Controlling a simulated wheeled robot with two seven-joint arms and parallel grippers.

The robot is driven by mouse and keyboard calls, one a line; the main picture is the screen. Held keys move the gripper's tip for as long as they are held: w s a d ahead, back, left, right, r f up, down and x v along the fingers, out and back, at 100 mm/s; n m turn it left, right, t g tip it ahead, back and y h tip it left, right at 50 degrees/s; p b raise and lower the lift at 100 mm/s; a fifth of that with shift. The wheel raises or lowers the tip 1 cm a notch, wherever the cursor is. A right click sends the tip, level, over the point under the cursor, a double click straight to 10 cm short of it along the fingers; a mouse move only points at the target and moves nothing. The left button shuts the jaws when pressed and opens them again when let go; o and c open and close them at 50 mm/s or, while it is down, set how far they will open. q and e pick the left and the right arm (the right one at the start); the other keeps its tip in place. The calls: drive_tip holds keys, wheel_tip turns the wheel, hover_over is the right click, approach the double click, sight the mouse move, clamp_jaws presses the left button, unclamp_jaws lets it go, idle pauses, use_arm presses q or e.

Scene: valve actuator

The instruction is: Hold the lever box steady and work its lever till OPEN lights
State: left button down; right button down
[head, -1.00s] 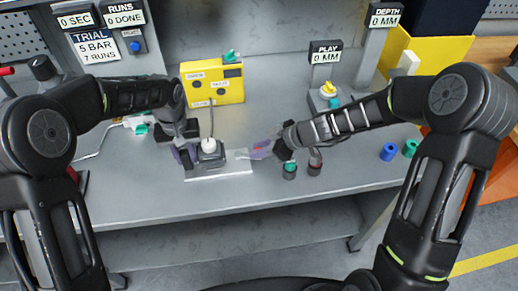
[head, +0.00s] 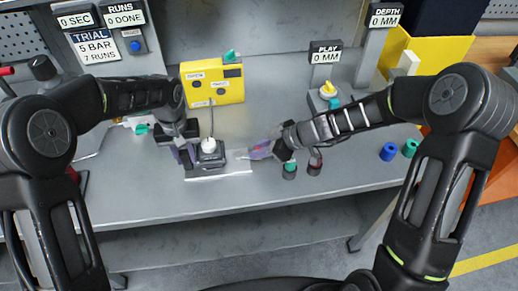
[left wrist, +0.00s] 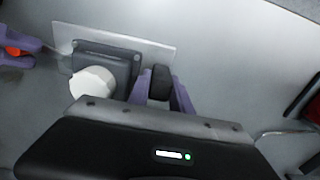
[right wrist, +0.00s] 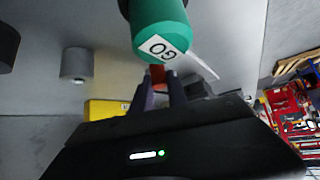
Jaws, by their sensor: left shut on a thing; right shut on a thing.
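The lever box (head: 211,160) is a small grey box with a white knob (head: 208,145) on top, set on a white plate (head: 222,176). It also shows in the left wrist view (left wrist: 118,62). My left gripper (head: 187,158) is at the box's left side, its purple fingers shut on a dark block (left wrist: 160,83) beside the box; whether block and box are joined I cannot tell. My right gripper (head: 257,152) is right of the box, apart from it, shut on a small red-orange piece (right wrist: 157,75). The yellow box (head: 218,91) behind has labels too small to read; I see no lit lamp.
A green cylinder marked GO (right wrist: 160,30) is close to my right gripper. In the head view, green-topped (head: 289,170) and red-topped (head: 315,163) pieces stand beside that gripper. The bench front is clear.

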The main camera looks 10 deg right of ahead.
idle(0.4)
drive_tip(key=shift+w+n+g, duration=0.15)
drive_tip(key=shift+n+g, duration=0.15)
drive_tip(key=c, duration=1.3)
unclamp_jaws()
drive_tip(key=v, duration=1.2)
drive_tip(key=shift+d+f, duration=0.1)
drive_tip(key=shift+f, duration=0.05)
